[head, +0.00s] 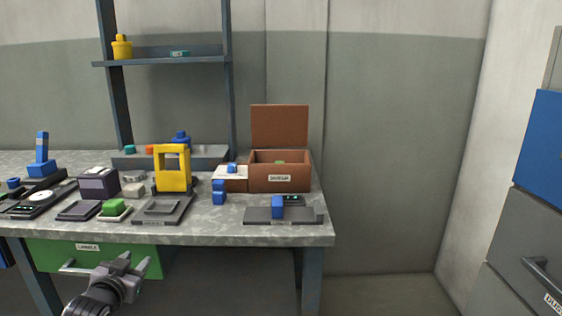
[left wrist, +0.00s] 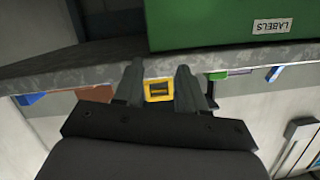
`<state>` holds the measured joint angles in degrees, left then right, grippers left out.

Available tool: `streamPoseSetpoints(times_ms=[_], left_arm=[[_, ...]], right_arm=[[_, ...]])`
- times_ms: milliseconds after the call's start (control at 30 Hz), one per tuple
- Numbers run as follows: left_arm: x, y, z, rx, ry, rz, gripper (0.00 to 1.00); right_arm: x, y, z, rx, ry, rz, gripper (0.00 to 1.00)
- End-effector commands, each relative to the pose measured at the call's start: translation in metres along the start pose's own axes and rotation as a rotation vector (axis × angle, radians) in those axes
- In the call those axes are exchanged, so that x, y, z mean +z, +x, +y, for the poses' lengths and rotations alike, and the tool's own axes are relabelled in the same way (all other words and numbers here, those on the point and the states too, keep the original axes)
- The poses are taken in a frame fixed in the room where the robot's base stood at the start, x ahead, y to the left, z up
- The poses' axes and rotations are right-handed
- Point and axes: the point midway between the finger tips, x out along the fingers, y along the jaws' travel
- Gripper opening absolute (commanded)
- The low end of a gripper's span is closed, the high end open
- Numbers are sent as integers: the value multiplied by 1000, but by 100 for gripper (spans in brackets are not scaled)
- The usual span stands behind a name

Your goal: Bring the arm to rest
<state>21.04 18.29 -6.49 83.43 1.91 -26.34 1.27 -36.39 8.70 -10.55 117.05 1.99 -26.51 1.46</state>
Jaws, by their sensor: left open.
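My left gripper (head: 134,264) is low at the lower left of the head view, in front of the green drawer marked LABELS (head: 100,258) and below the table top. In the left wrist view its two fingers (left wrist: 160,85) stand apart with nothing held between them. The table's edge and the green drawer (left wrist: 210,22) show beyond the fingers there. My right gripper is in neither view.
The grey table (head: 240,230) carries a yellow frame (head: 173,168), an open brown box (head: 280,178), a dark plate with a blue block (head: 277,207) and several small devices. Open floor (head: 385,295) lies right of the table. Grey drawers (head: 522,235) stand at the far right.

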Motion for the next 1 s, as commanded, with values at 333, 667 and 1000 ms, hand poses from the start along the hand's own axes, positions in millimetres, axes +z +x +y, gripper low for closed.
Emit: streamPoseSetpoints(times_ms=[333, 667, 1000], left_arm=[[121, -102, 106, 175, -49, -158, 40], [186, -225, 172, 296, -143, -304, 40], [176, -300, 186, 335, -203, -384, 40]], right_arm=[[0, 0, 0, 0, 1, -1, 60], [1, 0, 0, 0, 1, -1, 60], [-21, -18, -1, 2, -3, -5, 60]])
